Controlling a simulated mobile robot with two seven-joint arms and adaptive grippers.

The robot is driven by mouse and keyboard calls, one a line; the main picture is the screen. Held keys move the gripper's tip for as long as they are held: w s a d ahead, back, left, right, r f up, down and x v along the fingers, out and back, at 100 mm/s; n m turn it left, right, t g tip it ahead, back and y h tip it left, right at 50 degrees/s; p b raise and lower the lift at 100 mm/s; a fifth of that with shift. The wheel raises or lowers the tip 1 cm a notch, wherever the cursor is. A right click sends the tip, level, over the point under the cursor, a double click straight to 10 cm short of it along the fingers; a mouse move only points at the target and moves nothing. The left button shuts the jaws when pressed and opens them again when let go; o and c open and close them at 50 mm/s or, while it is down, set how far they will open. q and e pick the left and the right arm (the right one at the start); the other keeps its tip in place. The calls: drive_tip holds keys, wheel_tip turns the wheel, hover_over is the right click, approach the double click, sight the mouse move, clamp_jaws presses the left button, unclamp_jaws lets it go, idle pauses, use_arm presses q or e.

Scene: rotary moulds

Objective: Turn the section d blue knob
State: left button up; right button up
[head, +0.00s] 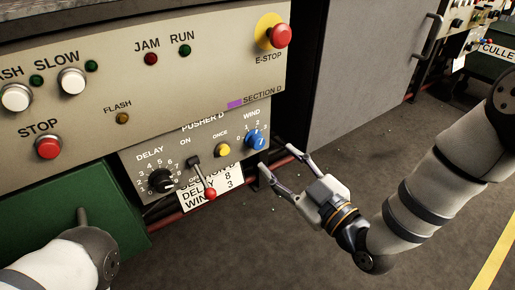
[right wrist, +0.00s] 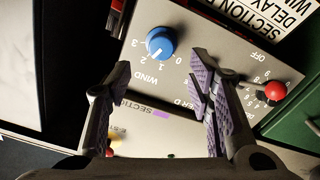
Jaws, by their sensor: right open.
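The blue knob (head: 256,139) sits under the label WIND on the lower Pusher D panel (head: 137,176), with a numbered scale around it. The purple-marked SECTION D label is just above. My right gripper (head: 270,157) is open and empty, just right of and below the knob in the head view, apart from it. In the right wrist view the blue knob (right wrist: 160,42) shows beyond and between the two open fingers (right wrist: 158,75). A light mark shows on the knob; I cannot tell its exact setting. My left arm shows at the lower left, but its gripper is out of view.
A black DELAY knob (head: 161,180), a red-tipped lever (head: 210,193) and a yellow ONCE button (head: 223,150) share the panel. A card (head: 228,176) reads DELAY 8; its WIND line shows 3. The red E-STOP (head: 280,36) sits above. Open floor lies right.

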sight(260, 144)
drive_tip(key=b+x, duration=0.1)
drive_tip(key=x, duration=0.6)
drive_tip(key=shift+f+b, duration=0.2)
drive_tip(key=shift+b, duration=0.2)
drive_tip(key=shift+w+a+r, duration=0.1)
drive_tip(key=shift+w+a, duration=0.1)
drive_tip(key=shift+w, duration=0.05)
clamp_jaws()
